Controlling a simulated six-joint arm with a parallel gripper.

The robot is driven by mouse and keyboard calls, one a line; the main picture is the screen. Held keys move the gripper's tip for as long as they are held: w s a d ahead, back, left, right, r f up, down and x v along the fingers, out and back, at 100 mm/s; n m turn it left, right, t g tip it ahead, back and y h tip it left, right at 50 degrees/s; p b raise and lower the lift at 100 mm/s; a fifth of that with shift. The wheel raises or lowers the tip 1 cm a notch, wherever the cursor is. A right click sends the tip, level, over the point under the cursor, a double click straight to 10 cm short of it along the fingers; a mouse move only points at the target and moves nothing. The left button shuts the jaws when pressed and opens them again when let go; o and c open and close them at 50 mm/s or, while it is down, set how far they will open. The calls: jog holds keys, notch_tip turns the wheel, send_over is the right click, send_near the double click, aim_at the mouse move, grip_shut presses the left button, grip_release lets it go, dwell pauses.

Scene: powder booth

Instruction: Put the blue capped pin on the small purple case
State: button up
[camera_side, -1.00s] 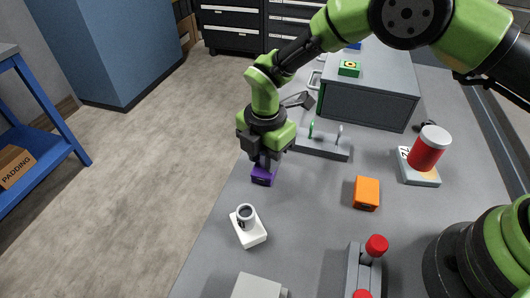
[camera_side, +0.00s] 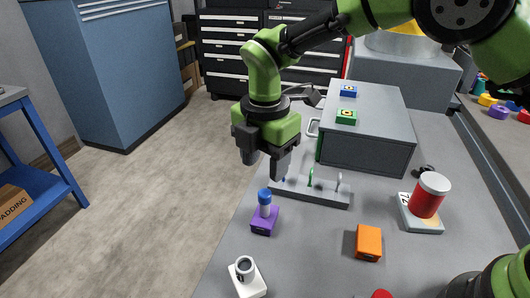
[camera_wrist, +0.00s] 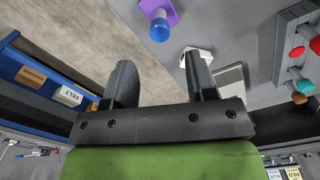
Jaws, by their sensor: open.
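The blue capped pin (camera_side: 264,203) stands upright on the small purple case (camera_side: 263,222) near the left edge of the table. In the wrist view the pin's blue cap (camera_wrist: 160,29) shows in front of the purple case (camera_wrist: 171,10). My gripper (camera_side: 263,166) is open and empty, above the pin and apart from it. Its two fingers (camera_wrist: 162,85) stand wide apart with nothing between them in the wrist view.
A grey rack (camera_side: 318,193) with a green pin and a pale pin lies behind the case. An orange block (camera_side: 368,243), a white holder with a cup (camera_side: 247,279) and a red-and-white canister (camera_side: 428,196) stand around. A grey box (camera_side: 368,146) stands behind.

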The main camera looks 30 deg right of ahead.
jog(key=shift+r, duration=0.85)
jog(key=s+d+r+m+t+y, duration=0.1)
jog(key=s+d+r+m+t, duration=0.1)
jog(key=s+d+r+m, duration=0.35)
jog(key=s+d+r+m+t+y, duration=0.1)
jog(key=s+d+r+m, duration=0.1)
jog(key=d+r+m, duration=0.45)
jog(key=s+d+r+m+t, duration=0.1)
jog(key=s+d+m+t, duration=0.1)
jog(key=s+m, duration=0.5)
jog(key=s+d+r+m+t, duration=0.2)
jog(key=s+m, duration=0.5)
jog(key=shift+d+r+m, duration=0.2)
jog(key=shift+r+m, duration=0.1)
jog(key=shift+m, duration=0.1)
